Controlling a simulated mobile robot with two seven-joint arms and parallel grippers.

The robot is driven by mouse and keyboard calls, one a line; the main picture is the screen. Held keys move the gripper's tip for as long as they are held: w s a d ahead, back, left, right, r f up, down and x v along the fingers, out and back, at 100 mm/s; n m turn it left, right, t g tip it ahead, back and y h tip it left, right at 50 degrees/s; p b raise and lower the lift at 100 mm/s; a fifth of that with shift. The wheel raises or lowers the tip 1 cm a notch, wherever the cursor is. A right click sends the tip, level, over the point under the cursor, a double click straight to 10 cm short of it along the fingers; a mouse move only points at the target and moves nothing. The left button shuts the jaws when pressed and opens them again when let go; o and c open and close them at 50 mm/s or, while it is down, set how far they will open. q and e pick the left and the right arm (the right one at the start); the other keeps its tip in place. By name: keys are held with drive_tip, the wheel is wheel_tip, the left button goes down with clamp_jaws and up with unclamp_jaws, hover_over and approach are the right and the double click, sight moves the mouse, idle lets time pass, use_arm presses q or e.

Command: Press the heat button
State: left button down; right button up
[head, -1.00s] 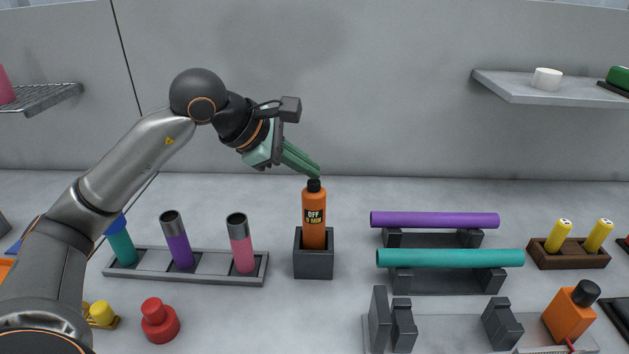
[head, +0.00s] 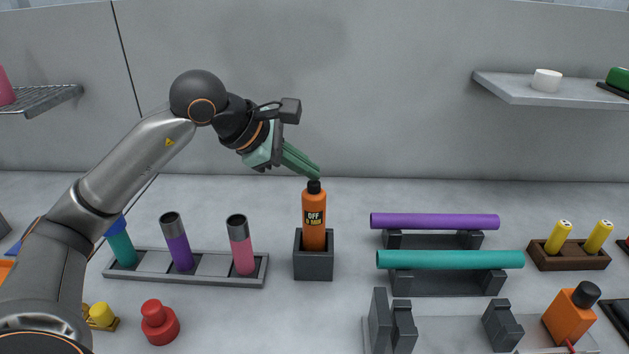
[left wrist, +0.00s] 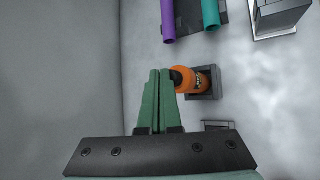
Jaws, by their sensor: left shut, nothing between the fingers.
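An orange canister (head: 314,232) labelled "OFF 0 MIN" stands upright in a square dark grey holder (head: 313,266) near the middle of the head view. It has a black cap (head: 314,187) on top, likely the heat button. My left gripper (head: 317,175) reaches down from the upper left, its green fingers shut and empty. The tips are right at the black cap; I cannot tell whether they press it. In the left wrist view the shut fingers (left wrist: 160,73) lie beside the cap of the orange canister (left wrist: 189,80). My right gripper is not in view.
A grey rack (head: 210,265) with several tubes stands left of the holder. A purple pipe (head: 435,220) and a teal pipe (head: 450,259) lie on stands to the right. A red knob-like object (head: 159,322) is at front left. A shelf (head: 540,92) hangs at upper right.

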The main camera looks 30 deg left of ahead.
sight(307, 193)
use_arm(q)
drive_tip(key=shift+f, duration=0.2)
idle(0.5)
drive_tip(key=shift+f+b, duration=0.25)
drive_tip(key=shift+b, duration=0.2)
drive_tip(key=shift+r+p, duration=0.35)
drive_tip(key=shift+r, duration=0.15)
idle(0.3)
wheel_tip(307, 193, up, 6)
drive_tip(key=p, duration=0.5)
idle(1.1)
